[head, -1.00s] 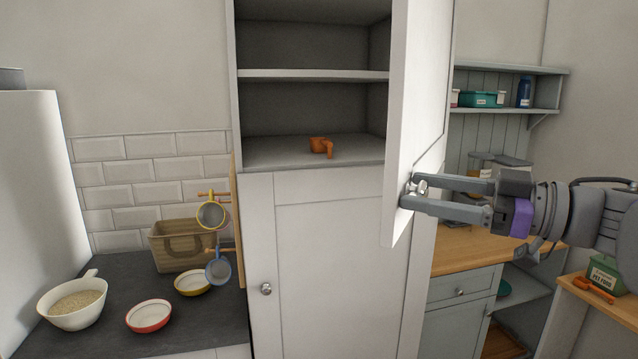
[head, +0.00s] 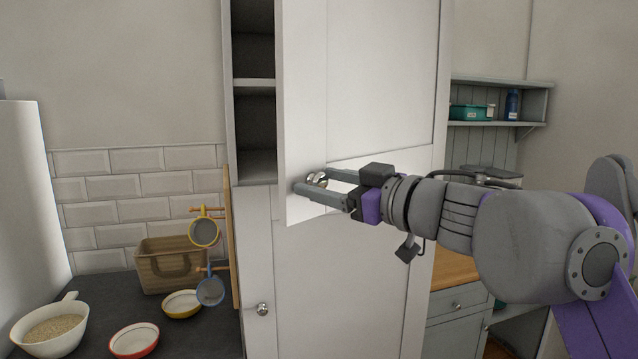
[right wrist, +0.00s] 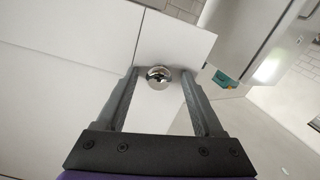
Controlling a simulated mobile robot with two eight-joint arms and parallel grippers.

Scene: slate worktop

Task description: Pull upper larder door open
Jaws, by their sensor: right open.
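The white upper larder door (head: 375,85) stands partly open, hinged at its right side. A narrow strip of the upper larder's shelves (head: 254,85) shows to its left. The round metal knob (head: 317,178) is near the door's lower free corner. My right gripper (head: 308,184) is open at the knob, coming from the right. In the right wrist view the shiny knob (right wrist: 158,77) lies between the spread fingertips, with gaps on both sides. My left gripper is not in view.
The lower larder door (head: 340,290) is shut, with its own knob (head: 262,309). A basket (head: 165,268), a bowl of grain (head: 50,328) and two small bowls stand on the slate worktop (head: 215,335) at left. Mugs hang beside the larder.

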